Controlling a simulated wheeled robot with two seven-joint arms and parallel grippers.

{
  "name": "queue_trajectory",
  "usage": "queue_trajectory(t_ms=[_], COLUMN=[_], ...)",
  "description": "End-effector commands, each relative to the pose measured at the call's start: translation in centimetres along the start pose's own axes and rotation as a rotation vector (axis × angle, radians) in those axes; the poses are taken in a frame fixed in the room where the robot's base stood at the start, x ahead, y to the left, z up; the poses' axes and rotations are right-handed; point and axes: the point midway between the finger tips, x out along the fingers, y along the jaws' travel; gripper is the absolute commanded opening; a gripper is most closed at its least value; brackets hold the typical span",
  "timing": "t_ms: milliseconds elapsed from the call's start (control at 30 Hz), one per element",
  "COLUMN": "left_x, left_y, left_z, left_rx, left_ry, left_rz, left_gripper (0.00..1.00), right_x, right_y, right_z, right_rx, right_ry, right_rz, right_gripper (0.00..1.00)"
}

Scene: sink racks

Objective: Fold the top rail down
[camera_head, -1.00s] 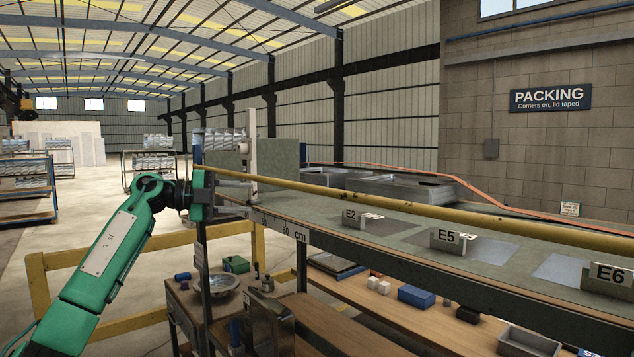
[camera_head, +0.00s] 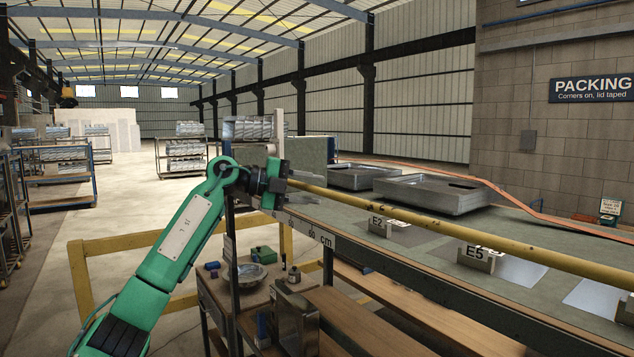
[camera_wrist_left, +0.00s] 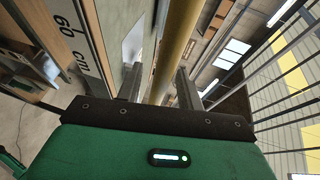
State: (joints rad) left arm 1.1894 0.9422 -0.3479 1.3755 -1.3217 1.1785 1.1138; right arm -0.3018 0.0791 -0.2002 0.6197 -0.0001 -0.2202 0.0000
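The top rail (camera_head: 420,217) is a long yellow bar running from my left gripper toward the lower right, above the bench edge. My left gripper (camera_head: 283,179) is at the rail's far left end, which it partly hides. In the left wrist view, the two grey fingers of my left gripper (camera_wrist_left: 158,85) stand apart. The yellow rail (camera_wrist_left: 178,45) runs between them, with a gap beside the left finger; I cannot tell whether it touches the right one. My right gripper is not in view.
The bench (camera_head: 525,225) carries label blocks E2 (camera_head: 382,227) and E5 (camera_head: 477,257), and metal trays (camera_head: 432,193) behind. A yellow guard frame (camera_head: 95,268) stands at the lower left. A lower table (camera_head: 215,290) holds small items. The floor at left is open.

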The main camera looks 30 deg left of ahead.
Motion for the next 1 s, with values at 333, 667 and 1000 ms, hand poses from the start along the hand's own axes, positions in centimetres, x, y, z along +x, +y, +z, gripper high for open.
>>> queue_trajectory(t_ms=[333,667,1000], left_x=[1.8,1.7,1.6], left_y=[0.0,0.1,0.3], left_z=[0.0,0.0,0.0], left_rx=[0.000,-0.001,0.004], left_ry=[-0.001,0.000,0.001], left_rz=[0.000,0.000,-0.011], left_gripper=[0.38,0.02,0.00], right_x=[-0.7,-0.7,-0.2], right_y=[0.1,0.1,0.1], right_z=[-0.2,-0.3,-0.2], right_rx=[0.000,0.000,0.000], right_ry=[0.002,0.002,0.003], right_rz=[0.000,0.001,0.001], right_gripper=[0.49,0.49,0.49])
